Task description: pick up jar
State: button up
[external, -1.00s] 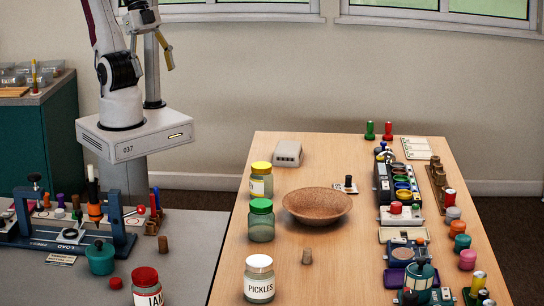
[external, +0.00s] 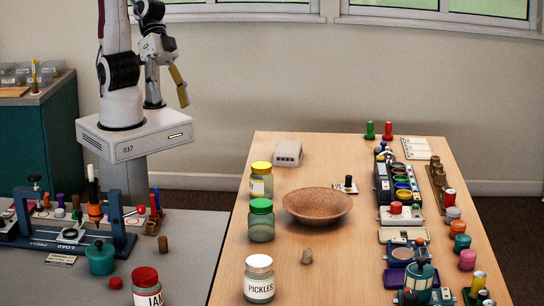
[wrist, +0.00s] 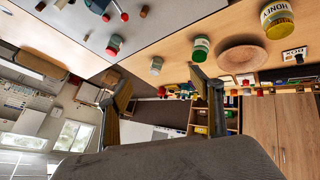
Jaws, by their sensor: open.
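Several jars are in view, all upright. The jar with a red lid, labelled JAM (external: 147,288), stands on the grey table at the lower left. The jar with a white lid, labelled PICKLES (external: 259,279), the green-lidded jar (external: 261,222) and the yellow-lidded jar (external: 261,181) stand along the left side of the wooden table. In the wrist view the yellow-lidded jar reads HONEY (wrist: 277,20). My gripper (external: 181,95) is open and empty, high above my base and away from every jar. Its two spread fingers show in the wrist view (wrist: 160,82).
A brown bowl (external: 317,205) sits right of the green-lidded jar. Blocks and trays line the wooden table's right side. A blue frame (external: 122,210) and a teal pot (external: 100,258) stand on the grey table.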

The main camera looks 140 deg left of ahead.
aim_at(252, 176)
jog(key=w+a+f+n+y, duration=0.3)
jog(key=w+f, duration=0.2)
jog(key=f, duration=0.3)
jog(key=w+a+f+n+y, duration=0.2)
jog(key=w+a+f+n, duration=0.2)
jog(key=w+f, duration=0.3)
jog(key=s+a+f+y, duration=0.3)
jog(key=a, duration=0.1)
jog(key=s+a+f+n+g+y, duration=0.1)
jog(key=s+a+f+y, duration=0.2)
jog(key=a+f, duration=0.1)
jog(key=s+a+f+n+g+y, duration=0.1)
jog(key=s+a+f+y, duration=0.2)
jog(key=s+a+f, duration=0.1)
jog(key=shift+a+y, duration=0.15)
jog(key=shift+y, duration=0.25)
jog(key=shift+s+a+r+y, duration=0.1)
jog(key=shift+s+a+y, duration=0.3)
jog(key=shift+s, duration=0.15)
jog(key=shift+n, duration=0.3)
jog(key=shift+x, duration=1.1)
jog(key=shift+w+a, duration=0.1)
